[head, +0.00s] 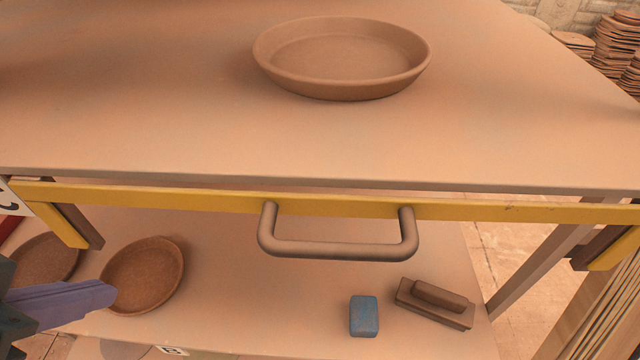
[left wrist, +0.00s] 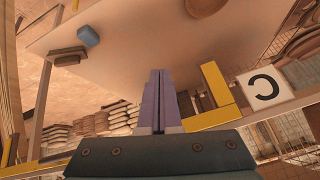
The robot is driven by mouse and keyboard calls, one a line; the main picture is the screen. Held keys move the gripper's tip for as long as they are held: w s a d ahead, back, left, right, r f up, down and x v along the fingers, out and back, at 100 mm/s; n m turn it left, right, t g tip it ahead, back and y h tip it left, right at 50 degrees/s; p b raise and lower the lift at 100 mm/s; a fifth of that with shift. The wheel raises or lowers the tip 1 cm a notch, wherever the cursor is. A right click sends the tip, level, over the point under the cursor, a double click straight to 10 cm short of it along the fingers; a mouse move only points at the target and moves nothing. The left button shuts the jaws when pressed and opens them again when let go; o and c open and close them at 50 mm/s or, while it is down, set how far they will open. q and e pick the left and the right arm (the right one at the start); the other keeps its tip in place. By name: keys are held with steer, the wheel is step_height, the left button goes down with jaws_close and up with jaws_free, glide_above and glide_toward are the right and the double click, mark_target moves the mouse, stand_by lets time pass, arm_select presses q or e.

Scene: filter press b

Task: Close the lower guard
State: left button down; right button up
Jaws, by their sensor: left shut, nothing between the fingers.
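The guard is a yellow bar (head: 500,210) running across the head view just below the upper table's front edge. A brown U-shaped handle (head: 338,248) hangs from its middle. A short yellow end piece (head: 60,224) angles down at its left end, and a yellow end piece also shows in the left wrist view (left wrist: 215,90). My left gripper (head: 108,292) has purple fingers, shut and empty. It is at the lower left, below the bar and well left of the handle. Its fingers also show in the left wrist view (left wrist: 158,75). My right gripper is not in view.
A clay dish (head: 342,90) stands on the upper table. The lower shelf (head: 235,310) holds a brown plate (head: 145,275), a blue block (head: 364,316) and a brown brush-like block (head: 435,302). A white sign with a C (left wrist: 264,90) is beside the yellow end piece.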

mark_target(354, 260)
arm_select(q)
steer(key=w+a+f+m+t+y+b, duration=0.1)
steer(key=w+f+m+t+b, duration=0.1)
steer(key=w+f+t+b, duration=0.45)
steer(key=w+a+f+m+t+b, duration=0.1)
steer(key=w+f+m+b, duration=0.15)
steer(key=f+b, duration=0.8)
steer(key=w+d+r+m+t+h+b, duration=0.1)
steer(key=d+r+m+t+h+b, duration=0.4)
steer(key=r+m+t+h+b, duration=0.85)
steer(key=s+d+f+m+g+h+b, duration=0.25)
steer(key=s+d+m+g+h, duration=0.35)
steer(key=m+g, duration=0.6)
steer(key=s+d+f+m+g+h+b, duration=0.3)
steer(key=m+g+h, duration=0.55)
steer(key=m, duration=0.65)
steer(key=shift+g, duration=0.85)
steer(key=shift+a+r+p+x, duration=0.3)
steer(key=shift+p+x, duration=1.15)
steer(key=shift+x, duration=0.4)
steer(key=shift+a+r+p+x, duration=0.3)
steer(key=shift+p+x, duration=1.15)
steer(key=shift+x, duration=0.45)
steer(key=shift+a+r+p+x, duration=0.3)
steer(key=shift+p+x, duration=1.15)
steer(key=shift+x, duration=0.4)
